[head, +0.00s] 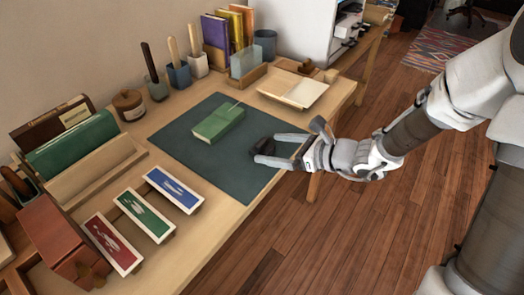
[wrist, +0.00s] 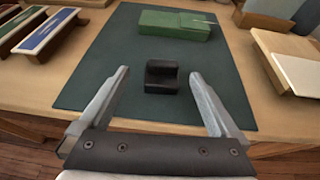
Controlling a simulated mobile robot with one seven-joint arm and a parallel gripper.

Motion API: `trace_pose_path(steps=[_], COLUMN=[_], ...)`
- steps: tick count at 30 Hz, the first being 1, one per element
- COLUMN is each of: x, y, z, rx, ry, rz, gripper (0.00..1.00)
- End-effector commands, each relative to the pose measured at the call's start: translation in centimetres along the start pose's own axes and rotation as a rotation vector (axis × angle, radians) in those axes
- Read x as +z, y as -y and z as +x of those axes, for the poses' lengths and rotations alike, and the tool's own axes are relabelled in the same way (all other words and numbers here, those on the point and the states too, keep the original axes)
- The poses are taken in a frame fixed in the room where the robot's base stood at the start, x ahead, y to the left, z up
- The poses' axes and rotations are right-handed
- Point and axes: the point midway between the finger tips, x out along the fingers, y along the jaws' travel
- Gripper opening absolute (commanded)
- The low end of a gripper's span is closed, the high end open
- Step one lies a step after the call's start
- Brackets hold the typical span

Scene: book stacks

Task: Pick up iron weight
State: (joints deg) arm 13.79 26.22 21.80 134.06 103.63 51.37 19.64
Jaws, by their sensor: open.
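A small black block with a notched, step-like shape, which looks like the iron weight (wrist: 161,78), sits on the dark green mat (wrist: 85,80) in the wrist view. My gripper (wrist: 159,92) is open and empty, its two grey fingers apart to the left and right, with the block ahead between their tips. In the head view my gripper (head: 270,149) is over the near right part of the mat. A dark shape (head: 262,146) at its fingertips appears to be the same block, partly hidden by the fingers.
A green book (head: 219,122) lies on the mat beyond the block. Blue, green and red framed panels (head: 174,190) stand at the left. A pale open book or tray (head: 294,89) is at the right. Pots and upright books line the wall. The mat around the block is clear.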

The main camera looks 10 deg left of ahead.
Motion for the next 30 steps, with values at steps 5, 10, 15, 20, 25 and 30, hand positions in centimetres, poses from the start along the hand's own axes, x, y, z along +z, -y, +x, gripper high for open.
trace_pose_path(steps=[5, 10, 15, 20, 25, 30], x=[-0.6, -0.3, -0.2, -0.2, -0.2, -0.2], y=[0.3, 0.3, 0.4, 0.4, 0.4, 0.4], z=[2.8, 4.6, 4.5, 4.5, 4.5, 4.5], rx=[0.004, 0.002, 0.001, 0.001, 0.001, 0.001], ry=[0.002, 0.001, 0.0, 0.0, 0.0, 0.0], rz=[-0.001, -0.001, 0.0, 0.0, 0.0, 0.0], gripper=[0.97, 0.97, 0.97, 0.74, 0.43, 0.13])
